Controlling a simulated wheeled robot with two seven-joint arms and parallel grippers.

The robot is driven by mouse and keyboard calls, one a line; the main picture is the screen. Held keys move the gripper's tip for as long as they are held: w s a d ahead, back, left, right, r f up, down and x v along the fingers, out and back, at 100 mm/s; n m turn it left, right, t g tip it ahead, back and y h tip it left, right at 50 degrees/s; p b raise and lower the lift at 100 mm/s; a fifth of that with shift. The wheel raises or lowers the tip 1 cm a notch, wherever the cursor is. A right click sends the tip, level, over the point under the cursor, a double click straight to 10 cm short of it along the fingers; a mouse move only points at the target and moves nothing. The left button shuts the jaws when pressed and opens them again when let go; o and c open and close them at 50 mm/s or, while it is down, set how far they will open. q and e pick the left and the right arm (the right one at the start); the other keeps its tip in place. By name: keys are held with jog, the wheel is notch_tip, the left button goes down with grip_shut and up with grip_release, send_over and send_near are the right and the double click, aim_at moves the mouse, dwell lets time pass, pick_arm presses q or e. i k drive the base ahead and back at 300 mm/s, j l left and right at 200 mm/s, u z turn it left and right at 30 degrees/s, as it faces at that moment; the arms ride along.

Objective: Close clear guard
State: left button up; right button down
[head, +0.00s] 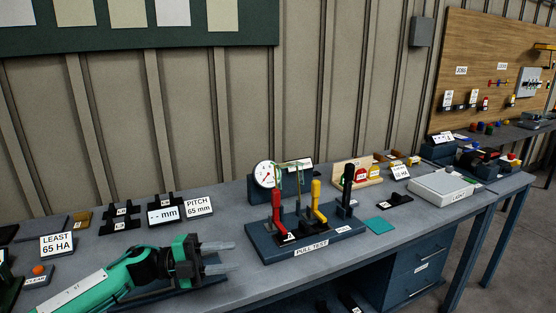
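The pull test rig (310,246) is a dark blue base on the bench, with a round dial gauge (265,174) at its back. Thin greenish edges beside the gauge look like the clear guard (279,178); its exact position is hard to tell at this size. A red lever (277,212), a yellow lever (317,200) and a black upright lever (347,185) stand on the rig. My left gripper (222,257) is left of the rig, at the bench's front, with its two fingers apart and nothing between them. My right gripper is not in view.
Label stands (198,206) and black holders (122,217) stand on the bench's left part. A teal square (379,225), a black holder (395,201) and a grey box (443,186) lie right of the rig. The bench top between my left gripper and the rig is clear.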

aim_at(290, 164)
jog(key=i, duration=1.5)
